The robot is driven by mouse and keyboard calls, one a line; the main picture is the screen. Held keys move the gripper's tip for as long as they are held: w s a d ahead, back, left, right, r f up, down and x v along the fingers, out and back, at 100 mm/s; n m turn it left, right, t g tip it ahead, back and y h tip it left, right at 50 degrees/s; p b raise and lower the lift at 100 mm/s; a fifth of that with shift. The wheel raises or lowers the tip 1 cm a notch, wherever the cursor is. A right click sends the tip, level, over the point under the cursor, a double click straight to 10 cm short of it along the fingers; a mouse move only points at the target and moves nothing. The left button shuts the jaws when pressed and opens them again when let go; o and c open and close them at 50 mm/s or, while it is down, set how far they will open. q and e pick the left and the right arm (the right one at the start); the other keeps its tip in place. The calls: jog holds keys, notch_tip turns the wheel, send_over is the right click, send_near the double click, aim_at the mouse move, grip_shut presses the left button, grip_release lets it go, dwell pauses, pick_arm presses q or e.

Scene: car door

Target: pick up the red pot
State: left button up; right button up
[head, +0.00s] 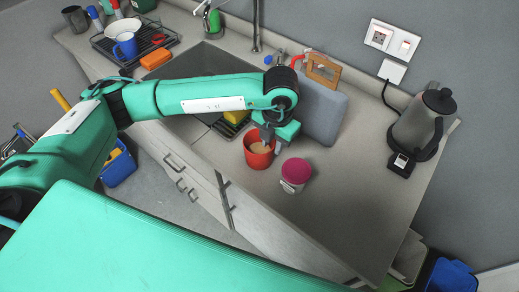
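The red pot (258,158) stands upright on the counter near its front edge, just right of the sink. It is open at the top, with something tan inside. My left arm reaches across from the left, and my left gripper (268,137) points down at the pot's far right rim. The fingers are small and partly hidden, so I cannot tell whether they are open, shut or touching the rim. My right gripper is not in view.
A white jar with a pink lid (294,175) stands close to the pot's right. A grey board (322,108) leans behind. A kettle (420,122) stands at the right. The sink (193,62) is left, partly under my arm. The right front counter is clear.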

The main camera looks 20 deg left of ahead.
aim_at(270, 157)
pick_arm(q)
jog(key=f+p, duration=0.1)
jog(key=f, duration=0.2)
jog(key=shift+s+a+f+p, duration=0.15)
jog(key=shift+s+f+p, duration=0.05)
jog(key=shift+s+p, duration=0.2)
jog(key=shift+w+f, duration=0.1)
jog(key=shift+f, duration=0.45)
grip_shut()
jog(key=shift+r, duration=0.1)
